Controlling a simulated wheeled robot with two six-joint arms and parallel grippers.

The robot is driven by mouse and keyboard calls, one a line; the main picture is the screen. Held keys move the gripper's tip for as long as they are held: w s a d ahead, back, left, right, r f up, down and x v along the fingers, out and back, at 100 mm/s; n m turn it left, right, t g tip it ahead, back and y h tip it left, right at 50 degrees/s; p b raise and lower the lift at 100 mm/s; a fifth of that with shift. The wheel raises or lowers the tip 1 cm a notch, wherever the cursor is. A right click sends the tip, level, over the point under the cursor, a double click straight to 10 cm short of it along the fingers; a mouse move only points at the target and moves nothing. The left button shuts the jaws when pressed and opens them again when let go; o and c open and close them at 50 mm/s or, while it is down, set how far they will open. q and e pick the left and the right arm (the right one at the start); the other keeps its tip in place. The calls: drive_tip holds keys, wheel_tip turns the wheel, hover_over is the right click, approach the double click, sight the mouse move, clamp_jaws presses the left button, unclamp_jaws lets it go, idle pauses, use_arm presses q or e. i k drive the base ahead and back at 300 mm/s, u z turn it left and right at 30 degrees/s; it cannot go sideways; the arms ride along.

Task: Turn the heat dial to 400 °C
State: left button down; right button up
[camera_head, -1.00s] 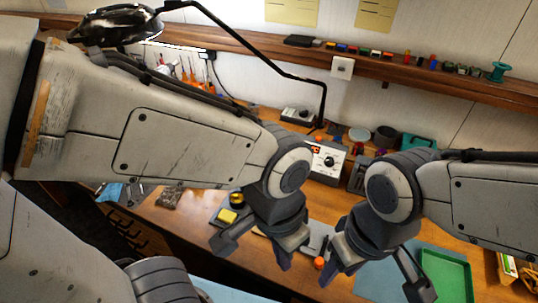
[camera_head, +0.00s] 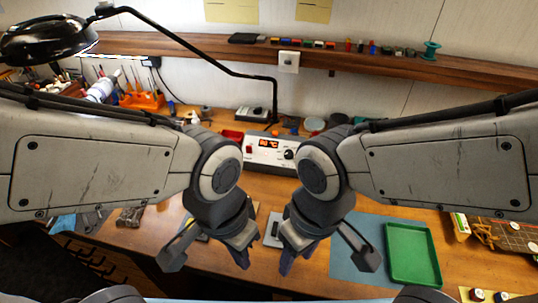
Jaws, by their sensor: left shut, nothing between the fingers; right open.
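The heat dial (camera_head: 289,154) is a small black knob on the right of the white soldering station's front (camera_head: 257,157). A red lit display sits left of it, its digits too small to read surely. The dial's pointer cannot be made out. My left gripper (camera_head: 242,258) is shut and empty, low over the bench in front of the station. My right gripper (camera_head: 286,262) is open and empty, just right of it. Both are apart from the dial. My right wrist partly covers the station's right end.
A green tray (camera_head: 412,256) lies on a blue mat (camera_head: 345,262) at right. A black lamp (camera_head: 45,38) reaches over the back left. A grey box with a dial (camera_head: 251,115) stands behind the station. Bare bench shows between my wrists and the station.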

sight(288, 154)
drive_tip(key=u, duration=0.05)
drive_tip(key=k, duration=0.5)
drive_tip(key=u, duration=1)
drive_tip(key=i, duration=0.75)
drive_tip(key=z, duration=1.45)
